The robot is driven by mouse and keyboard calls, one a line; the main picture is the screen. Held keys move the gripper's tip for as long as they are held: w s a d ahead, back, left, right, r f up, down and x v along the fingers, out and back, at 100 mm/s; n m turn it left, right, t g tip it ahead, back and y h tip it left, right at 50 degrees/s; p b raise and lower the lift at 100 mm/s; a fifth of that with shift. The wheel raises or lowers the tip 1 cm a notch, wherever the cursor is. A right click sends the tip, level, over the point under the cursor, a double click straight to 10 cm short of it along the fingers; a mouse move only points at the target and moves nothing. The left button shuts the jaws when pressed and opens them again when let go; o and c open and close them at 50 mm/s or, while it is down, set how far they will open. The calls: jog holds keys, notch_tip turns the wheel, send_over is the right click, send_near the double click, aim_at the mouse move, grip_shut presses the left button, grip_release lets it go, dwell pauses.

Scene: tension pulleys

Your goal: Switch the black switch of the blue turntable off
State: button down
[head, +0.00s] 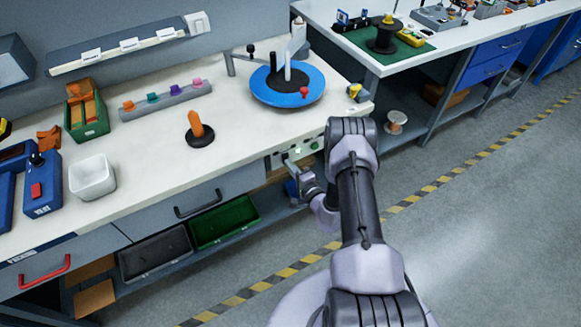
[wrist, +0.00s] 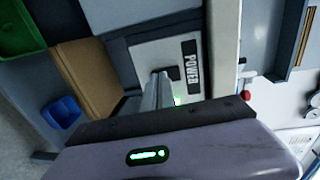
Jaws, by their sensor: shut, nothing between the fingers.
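The blue turntable (head: 270,94) stands on the white bench, with a dark disc and upright parts on top. Below it, a pale control panel (head: 316,146) is set in the bench front. In the wrist view the panel (wrist: 150,51) carries a POWER label (wrist: 190,66). A small dark piece (wrist: 173,73) beside the label looks like the black switch, partly hidden by my fingers. My gripper (head: 289,160) is shut and empty, with its tips at the panel. In the wrist view my gripper (wrist: 160,75) is right by the dark piece; I cannot tell if they touch. A green light glows beside the fingers.
A drawer (head: 180,200) and a green bin (head: 224,222) lie left of the panel, below the bench top. An orange peg on a black base (head: 200,134) and a white container (head: 92,177) stand on the bench. Open floor lies to the right.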

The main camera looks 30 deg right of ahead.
jog(key=b, duration=0.1)
jog(key=t+b, duration=0.1)
jog(key=shift+w+f+b, duration=0.2)
jog(key=shift+w+b, duration=0.15)
jog(key=shift+b, duration=0.05)
